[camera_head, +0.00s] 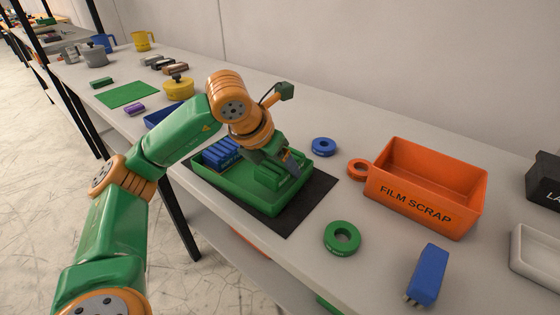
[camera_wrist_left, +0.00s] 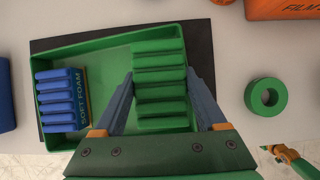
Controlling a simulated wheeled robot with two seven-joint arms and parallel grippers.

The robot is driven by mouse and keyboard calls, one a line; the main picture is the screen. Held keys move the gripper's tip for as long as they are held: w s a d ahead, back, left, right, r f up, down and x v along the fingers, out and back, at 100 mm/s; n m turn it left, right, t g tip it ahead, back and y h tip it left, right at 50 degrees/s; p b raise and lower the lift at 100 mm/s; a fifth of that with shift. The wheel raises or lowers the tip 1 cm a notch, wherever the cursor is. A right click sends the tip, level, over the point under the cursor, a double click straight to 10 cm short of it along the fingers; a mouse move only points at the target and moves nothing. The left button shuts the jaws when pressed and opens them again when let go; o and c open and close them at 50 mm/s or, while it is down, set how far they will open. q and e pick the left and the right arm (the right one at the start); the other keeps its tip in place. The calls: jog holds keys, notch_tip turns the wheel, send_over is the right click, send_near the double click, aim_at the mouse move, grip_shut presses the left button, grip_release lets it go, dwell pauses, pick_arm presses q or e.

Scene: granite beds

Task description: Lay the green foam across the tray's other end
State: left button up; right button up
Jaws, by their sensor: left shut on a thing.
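The green tray (camera_head: 228,194) lies on a black mat (camera_head: 318,196) on the shelf. Ribbed blue foam (camera_head: 221,153) sits in its left end; in the left wrist view this blue foam (camera_wrist_left: 60,98) has a side marked SOFT FOAM. The ribbed green foam (camera_wrist_left: 160,72) lies across the tray's right end, with bare tray floor (camera_wrist_left: 108,75) between the two. My left gripper (camera_head: 277,168) is over that end, shut on the green foam, a finger on each side. Whether the foam touches the tray floor is hidden.
An orange FILM SCRAP bin (camera_head: 425,207) stands to the right. Blue (camera_head: 324,147), orange (camera_head: 358,169) and green (camera_head: 342,238) rings and a blue brush-like block (camera_head: 427,275) lie nearby. A yellow pot (camera_head: 179,88) stands farther left. A wall runs behind the shelf.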

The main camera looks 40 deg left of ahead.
pick_arm(q)
jog(key=shift+f, duration=0.15)
notch_tip(320, 180, up, 6)
jog(key=p, duration=0.5)
jog(key=shift+p, duration=0.3)
